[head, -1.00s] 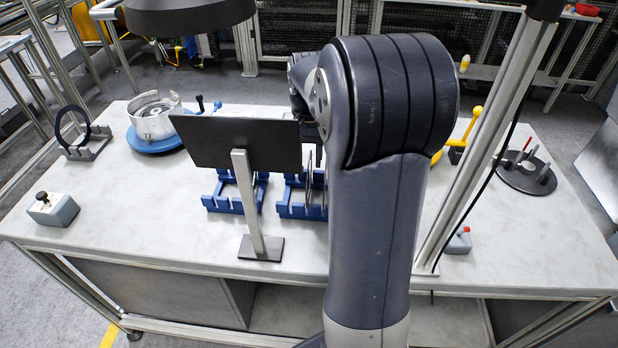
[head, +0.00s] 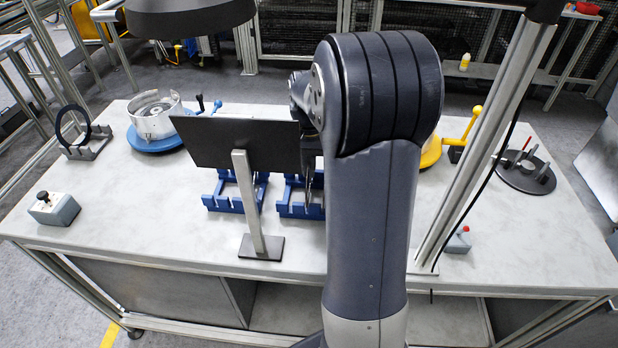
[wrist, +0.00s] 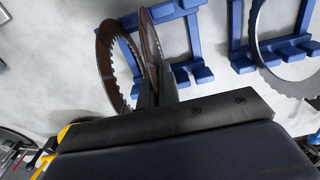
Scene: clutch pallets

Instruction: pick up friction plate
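Two toothed brown friction plates stand on edge in the wrist view, one at left showing part of its face (wrist: 104,62) and one nearly edge-on (wrist: 151,38). In the head view the plates and fingers are mostly hidden behind my arm and a dark panel (head: 235,143).
A steel toothed ring (wrist: 262,58) sits in another rack at right in the wrist view. A metal housing (head: 155,120) on a blue base stands at back left. A control box (head: 54,208) is at front left, and a dark round base with pegs (head: 524,177) at right.

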